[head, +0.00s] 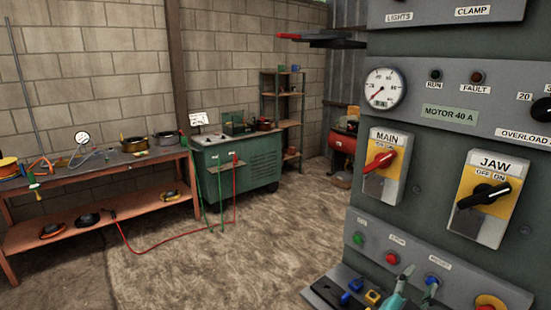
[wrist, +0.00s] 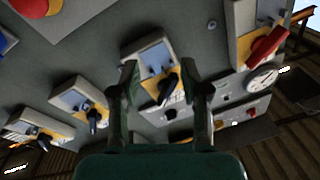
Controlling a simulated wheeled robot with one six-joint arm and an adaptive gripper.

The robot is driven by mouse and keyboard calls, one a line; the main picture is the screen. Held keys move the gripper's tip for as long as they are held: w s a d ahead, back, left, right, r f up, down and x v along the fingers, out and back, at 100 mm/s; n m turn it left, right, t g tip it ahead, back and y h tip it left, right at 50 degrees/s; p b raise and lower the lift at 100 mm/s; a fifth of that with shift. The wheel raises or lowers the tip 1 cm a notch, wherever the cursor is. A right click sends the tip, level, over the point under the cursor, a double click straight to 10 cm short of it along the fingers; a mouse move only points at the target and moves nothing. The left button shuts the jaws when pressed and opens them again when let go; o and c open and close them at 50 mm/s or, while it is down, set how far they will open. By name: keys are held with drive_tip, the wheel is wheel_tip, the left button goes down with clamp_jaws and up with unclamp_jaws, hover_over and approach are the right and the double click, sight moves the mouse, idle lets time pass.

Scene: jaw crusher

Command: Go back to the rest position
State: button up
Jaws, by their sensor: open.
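My gripper (wrist: 167,92) is open, with its two dark fingers apart and nothing held between them. In the wrist view, a switch with a black handle (wrist: 168,90) shows between the fingers; I cannot tell the distance to it. In the head view, teal and grey parts of what looks like my gripper (head: 405,285) show at the bottom, in front of the lower button row. The JAW switch (head: 484,197) has a black handle lying nearly level, tip to the right. The MAIN switch (head: 383,160) has a red handle slanting up to the right.
A wooden workbench (head: 100,170) and a green cabinet (head: 240,170) stand at the left wall. Cables lie on the floor. The middle floor (head: 270,240) is mostly clear.

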drive_tip(key=s+a+f+n+t+y, duration=0.1)
drive_tip(key=s+a+f+n+y, duration=0.4)
drive_tip(key=s+f, duration=0.5)
drive_tip(key=s+a+f+n+t+y, duration=0.1)
drive_tip(key=s+a+f+n+y, duration=0.4)
drive_tip(key=s+f, duration=0.5)
drive_tip(key=s+a+r+n+y, duration=0.1)
drive_tip(key=s+n+y, duration=0.1)
drive_tip(key=s, duration=1)
drive_tip(key=s+a+r+n+y, duration=0.1)
drive_tip(key=s+a+n+y, duration=0.1)
drive_tip(key=s, duration=1)
drive_tip(key=shift+s+a+r+g, duration=0.15)
drive_tip(key=shift+s+r+g, duration=0.15)
drive_tip(key=shift+r+g, duration=0.1)
